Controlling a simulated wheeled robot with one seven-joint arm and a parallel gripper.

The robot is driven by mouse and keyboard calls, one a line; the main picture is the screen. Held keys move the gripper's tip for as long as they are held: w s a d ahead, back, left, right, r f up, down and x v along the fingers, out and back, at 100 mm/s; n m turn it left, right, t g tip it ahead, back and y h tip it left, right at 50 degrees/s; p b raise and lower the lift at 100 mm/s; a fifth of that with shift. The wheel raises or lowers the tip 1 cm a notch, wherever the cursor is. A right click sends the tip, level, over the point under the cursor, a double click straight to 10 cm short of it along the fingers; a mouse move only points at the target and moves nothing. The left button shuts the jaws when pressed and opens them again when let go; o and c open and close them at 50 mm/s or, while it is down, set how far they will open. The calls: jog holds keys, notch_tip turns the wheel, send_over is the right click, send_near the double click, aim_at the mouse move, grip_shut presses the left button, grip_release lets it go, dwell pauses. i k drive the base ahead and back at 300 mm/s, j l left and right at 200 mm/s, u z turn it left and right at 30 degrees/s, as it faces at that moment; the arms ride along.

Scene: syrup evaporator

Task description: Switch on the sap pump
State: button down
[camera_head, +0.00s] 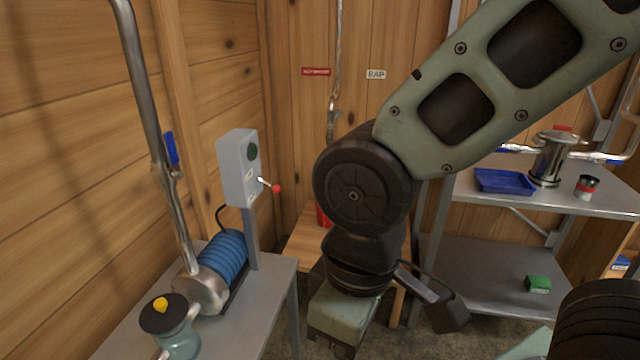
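The sap pump stands on the metal table at the left. It has a ribbed blue motor (224,256) and a round metal housing (201,290) joined to a tall pipe. A grey switch box (237,170) stands on a post behind the motor, with a dark green round part on its face. A lever with a red knob (276,188) sticks out of the box to the right, tilted slightly down. My gripper (335,348) hangs low at the bottom middle, right of the table and below the lever, apart from both. Its fingertips do not show clearly.
The metal table (262,305) carries a jar with a black lid and yellow knob (160,305) in front. A metal shelf (480,265) at the right holds a blue tray (505,181), a metal pot (553,160) and a green block (538,284). Open space separates the switch box from my arm.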

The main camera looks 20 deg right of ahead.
aim_at(276, 189)
jog(key=i+u, duration=0.1)
jog(key=u, duration=0.25)
jog(key=i+u, duration=0.15)
jog(key=u, duration=0.2)
jog(key=i+u, duration=0.1)
jog(key=u, duration=0.25)
